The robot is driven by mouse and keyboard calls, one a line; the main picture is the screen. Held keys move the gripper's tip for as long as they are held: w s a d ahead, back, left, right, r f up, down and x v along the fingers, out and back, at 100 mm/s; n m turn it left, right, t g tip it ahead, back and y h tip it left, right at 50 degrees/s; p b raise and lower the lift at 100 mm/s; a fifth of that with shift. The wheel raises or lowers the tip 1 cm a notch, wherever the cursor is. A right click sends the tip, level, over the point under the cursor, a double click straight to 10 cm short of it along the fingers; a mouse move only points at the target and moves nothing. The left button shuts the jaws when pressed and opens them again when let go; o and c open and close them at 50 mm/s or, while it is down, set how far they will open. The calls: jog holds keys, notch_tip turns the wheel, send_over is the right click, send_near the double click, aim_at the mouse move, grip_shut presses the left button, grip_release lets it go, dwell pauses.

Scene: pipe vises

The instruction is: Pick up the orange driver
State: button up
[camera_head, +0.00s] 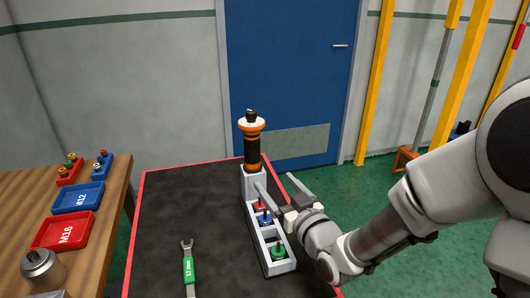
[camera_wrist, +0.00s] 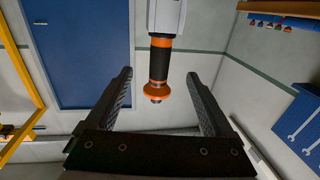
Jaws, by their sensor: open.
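The orange driver (camera_head: 252,144) is black with orange bands and a wide orange collar. It stands upright in the grey holder (camera_head: 256,186) at the far end of the dark mat. My gripper (camera_head: 275,190) is open and empty, just right of the driver and slightly lower in the head view. In the wrist view, the driver (camera_wrist: 158,68) appears upside down, centred between and beyond the open fingers of my gripper (camera_wrist: 161,95). The fingers look apart from it. The driver's lower end is hidden in the holder.
The holder's tray carries red, blue and green knobbed pieces (camera_head: 278,252). A green 17 mm wrench (camera_head: 188,268) lies on the mat (camera_head: 165,225). At left, a wooden bench (camera_head: 112,205) bears a blue M12 tray (camera_head: 78,197), a red M16 tray (camera_head: 62,231) and a metal canister (camera_head: 42,270).

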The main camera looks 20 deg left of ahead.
aim_at(256, 160)
jog(key=b+x, duration=0.1)
jog(key=x, duration=1)
jog(key=shift+w+a, duration=0.25)
jog(key=shift+a, duration=0.05)
jog(key=shift+r+x, duration=0.1)
jog(key=shift+x, duration=1.25)
jog(key=shift+r+x, duration=0.15)
jog(key=shift+x, duration=1.15)
jog(key=shift+c, duration=0.2)
grip_shut()
jog(key=shift+r, duration=0.2)
